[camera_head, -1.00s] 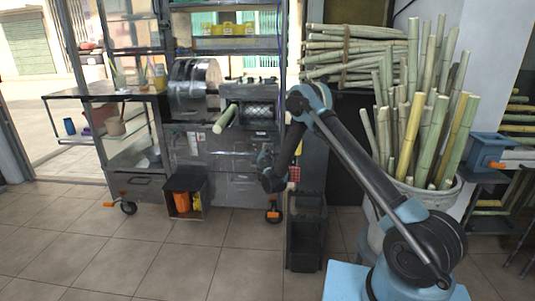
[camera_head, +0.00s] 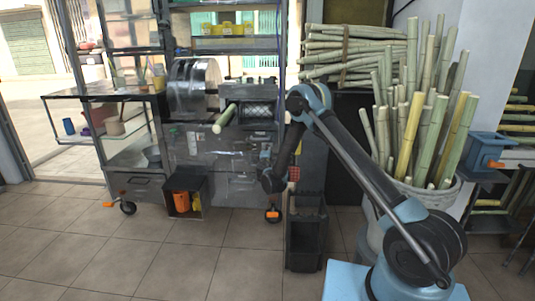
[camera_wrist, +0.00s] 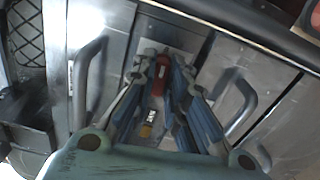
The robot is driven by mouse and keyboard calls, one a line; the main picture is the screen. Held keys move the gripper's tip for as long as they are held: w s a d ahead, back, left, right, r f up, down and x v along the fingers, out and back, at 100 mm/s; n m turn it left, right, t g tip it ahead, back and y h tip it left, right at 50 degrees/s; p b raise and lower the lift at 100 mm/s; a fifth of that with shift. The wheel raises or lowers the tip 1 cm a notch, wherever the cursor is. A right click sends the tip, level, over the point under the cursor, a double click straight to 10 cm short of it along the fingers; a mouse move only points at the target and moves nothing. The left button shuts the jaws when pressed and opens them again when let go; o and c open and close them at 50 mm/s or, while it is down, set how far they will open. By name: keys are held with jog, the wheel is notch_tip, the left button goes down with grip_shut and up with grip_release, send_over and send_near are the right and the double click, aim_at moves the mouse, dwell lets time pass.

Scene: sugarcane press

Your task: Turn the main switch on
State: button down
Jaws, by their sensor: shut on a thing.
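The main switch appears as a red part (camera_wrist: 160,82) on a metal front panel (camera_wrist: 112,35) in the wrist view. My gripper (camera_wrist: 160,62) is in front of the panel, with its two blue-grey fingers on either side of the red part and shut on it. A small dark and white label and a yellow piece show below the red part, between the fingers. In the head view, my arm reaches down to the right side of the sugarcane press (camera_head: 215,150). The switch and fingertips cannot be made out clearly there.
Metal handles stand left (camera_wrist: 88,80) and right (camera_wrist: 243,105) of my gripper in the wrist view. A black bin (camera_head: 305,240) stands on the floor right of the press. A bucket of sugarcane (camera_head: 445,193) is at the right. The tiled floor in front is clear.

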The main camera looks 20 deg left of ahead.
jog(key=shift+w+d+f+m, duration=0.1)
jog(key=shift+d+m, duration=0.1)
jog(key=shift+m, duration=0.5)
jog(key=c, duration=1.6)
grip_release()
jog(key=shift+a, duration=0.1)
jog(key=shift+s, duration=0.35)
jog(key=v, duration=1.1)
